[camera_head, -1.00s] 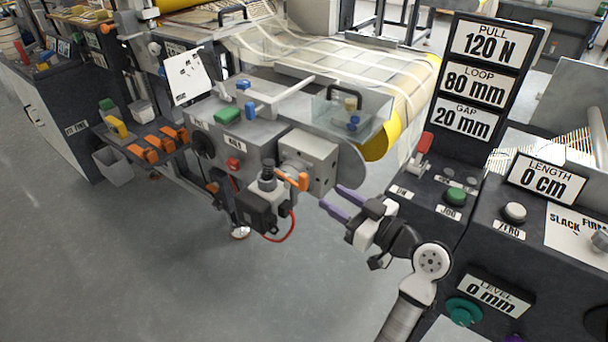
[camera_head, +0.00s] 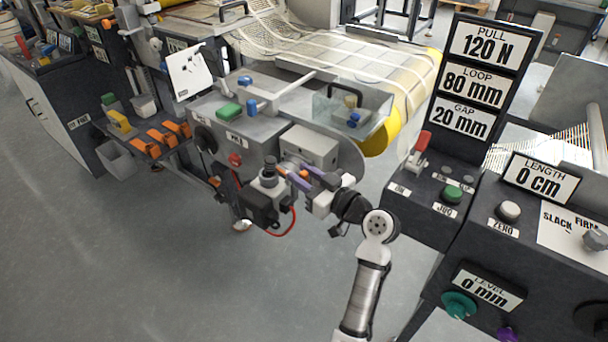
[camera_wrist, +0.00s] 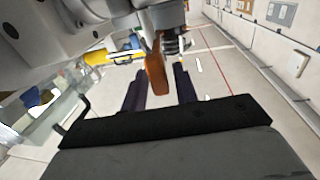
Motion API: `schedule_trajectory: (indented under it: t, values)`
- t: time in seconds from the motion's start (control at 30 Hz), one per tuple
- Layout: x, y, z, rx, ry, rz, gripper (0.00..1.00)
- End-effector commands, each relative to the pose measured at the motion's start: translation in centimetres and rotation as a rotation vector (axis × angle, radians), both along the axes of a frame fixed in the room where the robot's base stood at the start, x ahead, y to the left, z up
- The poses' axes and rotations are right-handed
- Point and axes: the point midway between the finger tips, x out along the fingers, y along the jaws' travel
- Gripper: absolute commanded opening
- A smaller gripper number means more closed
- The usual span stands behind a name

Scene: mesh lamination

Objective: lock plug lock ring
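An orange lever (camera_wrist: 155,72) hangs beside a dark ribbed round part (camera_wrist: 172,42) in the wrist view. In the head view the lever is partly hidden by my fingers, beside a grey plug fitting with a dark knob (camera_head: 269,166). I cannot tell which part is the lock ring itself. My gripper (camera_head: 293,173) has two purple fingers, one on each side of the lever. In the wrist view my gripper (camera_wrist: 158,70) is open: a gap shows between the lever and the right finger, and the left finger is close to it.
A black box (camera_head: 263,209) with a red cable (camera_head: 287,224) hangs below the fitting. A grey block (camera_head: 310,145) stands just behind my gripper. The control console (camera_head: 425,215) is to the right. Open floor (camera_head: 150,250) lies at the front left.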

Motion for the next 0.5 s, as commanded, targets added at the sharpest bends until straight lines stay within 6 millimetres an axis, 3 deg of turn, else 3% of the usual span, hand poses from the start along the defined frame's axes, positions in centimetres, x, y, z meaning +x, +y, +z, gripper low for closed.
schedule_trajectory:
  t: [0.03,0.2,0.5]
  values:
    - [-0.01,-0.01,0.01,0.0,0.0,0.0,0.22]
    - [-0.01,-0.01,0.02,0.0,0.0,0.0,0.0]
    - [0.22,-0.19,-0.51,-0.001,-0.004,0.043,0.0]
